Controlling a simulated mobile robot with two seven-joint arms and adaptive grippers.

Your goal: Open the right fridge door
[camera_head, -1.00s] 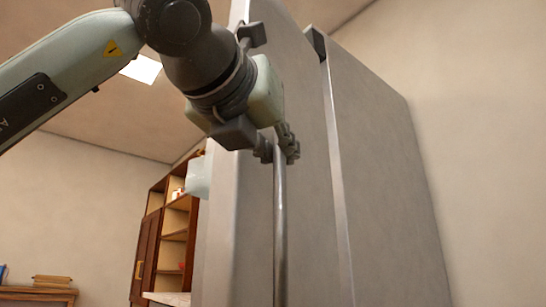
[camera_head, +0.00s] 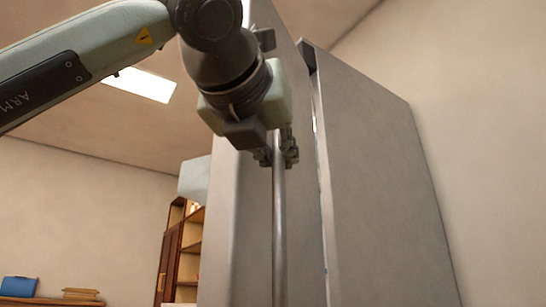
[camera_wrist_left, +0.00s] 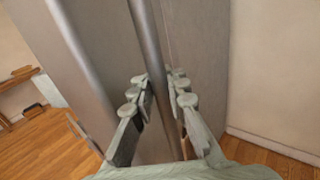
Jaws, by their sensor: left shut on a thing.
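The tall grey fridge fills the middle of the head view, with a front panel (camera_head: 302,215) carrying a long vertical bar handle (camera_head: 279,235). A second grey panel (camera_head: 385,190) stands to its right behind a narrow gap. My left gripper (camera_head: 278,158) is closed around the upper part of the bar. In the left wrist view, the bar (camera_wrist_left: 147,40) runs between the fingers of my left gripper (camera_wrist_left: 157,90). The fingers hide part of the bar. My right gripper is not in view.
A brown wooden shelf unit (camera_head: 188,250) stands behind the fridge at the left. A low cabinet with a blue object (camera_head: 19,286) is at the far lower left. Beige wall lies right of the fridge.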

